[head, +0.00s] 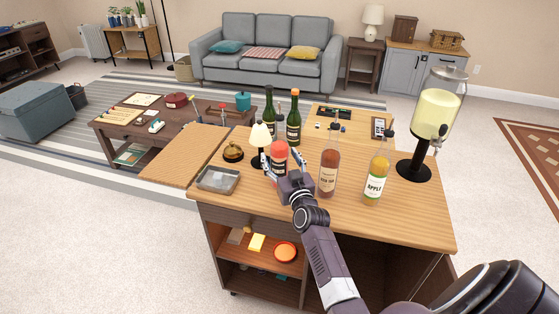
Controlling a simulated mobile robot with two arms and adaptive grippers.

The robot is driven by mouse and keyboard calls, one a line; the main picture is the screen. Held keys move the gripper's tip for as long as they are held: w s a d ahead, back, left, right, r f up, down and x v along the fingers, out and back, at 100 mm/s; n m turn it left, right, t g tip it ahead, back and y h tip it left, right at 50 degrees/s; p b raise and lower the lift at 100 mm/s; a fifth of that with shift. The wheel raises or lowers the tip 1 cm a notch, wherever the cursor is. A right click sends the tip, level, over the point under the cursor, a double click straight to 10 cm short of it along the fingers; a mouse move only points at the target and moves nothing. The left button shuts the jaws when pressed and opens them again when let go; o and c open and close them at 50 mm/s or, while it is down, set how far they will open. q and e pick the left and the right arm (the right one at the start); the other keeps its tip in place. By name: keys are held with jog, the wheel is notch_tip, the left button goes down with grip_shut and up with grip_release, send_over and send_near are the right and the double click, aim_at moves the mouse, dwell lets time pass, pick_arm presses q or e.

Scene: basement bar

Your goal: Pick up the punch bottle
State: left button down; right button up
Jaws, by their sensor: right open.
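A red bottle (279,152) with a dark lower part, seemingly the punch bottle, stands upright on the wooden bar top (405,222); its label is not readable. My right gripper (284,164) is open, with one finger on each side of this bottle on its near side. I cannot tell whether the fingers touch it. The gripper hides the bottle's base. My left gripper is not in view.
Close to the right stand a brown bottle (328,172) and an apple bottle (376,178), then a drink dispenser (432,112). Green bottles (293,122) stand behind. A small lamp (260,135), brass bell (233,152) and metal tray (218,180) are left.

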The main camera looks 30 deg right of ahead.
jog(key=shift+w, duration=0.3)
jog(key=shift+s, duration=0.1)
jog(key=shift+c, duration=0.4)
grip_shut()
jog(key=shift+d+r, duration=0.1)
jog(key=shift+r, duration=0.05)
